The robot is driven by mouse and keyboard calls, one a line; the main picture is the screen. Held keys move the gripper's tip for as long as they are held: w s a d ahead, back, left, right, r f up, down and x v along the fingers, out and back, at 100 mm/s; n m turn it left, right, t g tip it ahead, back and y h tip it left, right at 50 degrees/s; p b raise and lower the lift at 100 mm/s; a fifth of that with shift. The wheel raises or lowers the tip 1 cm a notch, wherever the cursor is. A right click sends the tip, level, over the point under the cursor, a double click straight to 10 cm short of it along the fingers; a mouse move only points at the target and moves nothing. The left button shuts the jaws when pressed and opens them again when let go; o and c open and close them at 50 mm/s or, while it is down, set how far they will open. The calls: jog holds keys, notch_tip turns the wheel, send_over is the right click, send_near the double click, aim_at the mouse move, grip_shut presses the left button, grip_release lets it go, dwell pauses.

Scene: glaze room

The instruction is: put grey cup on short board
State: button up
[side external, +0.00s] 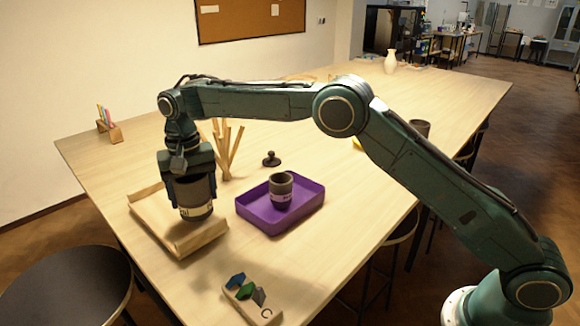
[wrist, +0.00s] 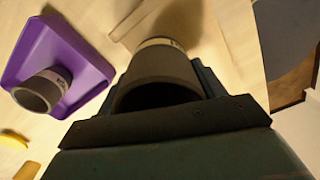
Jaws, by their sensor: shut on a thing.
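My gripper (side external: 192,184) is shut on a dark grey cup (side external: 196,200) with a pale label band. The held cup is upright in the side view, over the pale wooden board (side external: 150,222) with raised ends. I cannot tell whether its base touches the board. In the wrist view the held cup (wrist: 160,72) fills the middle, its mouth towards the camera and partly hidden by my gripper. A second grey cup (side external: 281,192) with a label stands in the purple tray (side external: 253,213), right of the board. That cup also shows in the wrist view (wrist: 40,95).
A wooden block with coloured pieces (side external: 250,300) lies near the front edge. Upright wooden sticks (side external: 229,150) and a dark knob-like piece (side external: 271,159) stand behind the tray. Another dark cup (side external: 421,127) is beyond my arm. A stool (side external: 65,285) is at lower left.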

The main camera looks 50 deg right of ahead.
jog(key=shift+f, duration=0.8)
jog(key=shift+f, duration=0.1)
jog(key=o, duration=1.2)
jog(key=shift+o, duration=0.2)
notch_tip(320, 180, up, 12)
dwell(0.3)
